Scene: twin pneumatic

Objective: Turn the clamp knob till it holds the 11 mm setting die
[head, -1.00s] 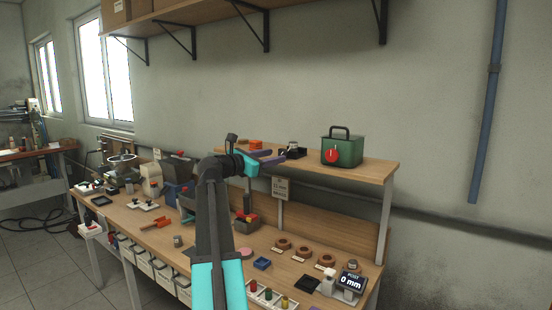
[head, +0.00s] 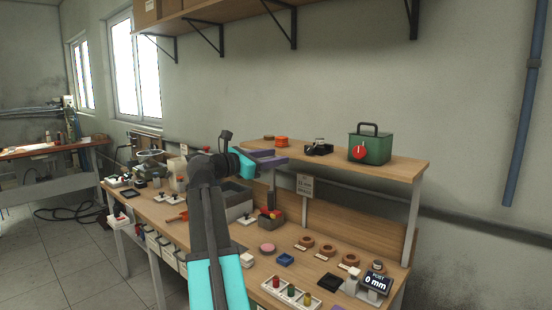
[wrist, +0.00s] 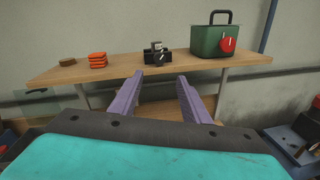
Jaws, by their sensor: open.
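My gripper (head: 272,158) is open and empty, its two purple fingers spread in front of the upper shelf. In the wrist view, the fingers (wrist: 159,90) point toward a small black device (wrist: 157,56) with a grey upright part, on the shelf and apart from the fingers. It also shows in the head view (head: 319,148). I cannot tell for sure whether it is the clamp, nor make out its knob or a die in it. A display (head: 376,283) on the bench reads "POST 0 mm", with a pale post-like device (head: 351,281) beside it.
A green box (head: 371,148) with a red dial and handle stands right of the black device. An orange stack (head: 281,141) and a brown disc (wrist: 67,62) lie left of it. A small sign (head: 305,185) hangs below the shelf (head: 400,168). Bins and rings crowd the bench.

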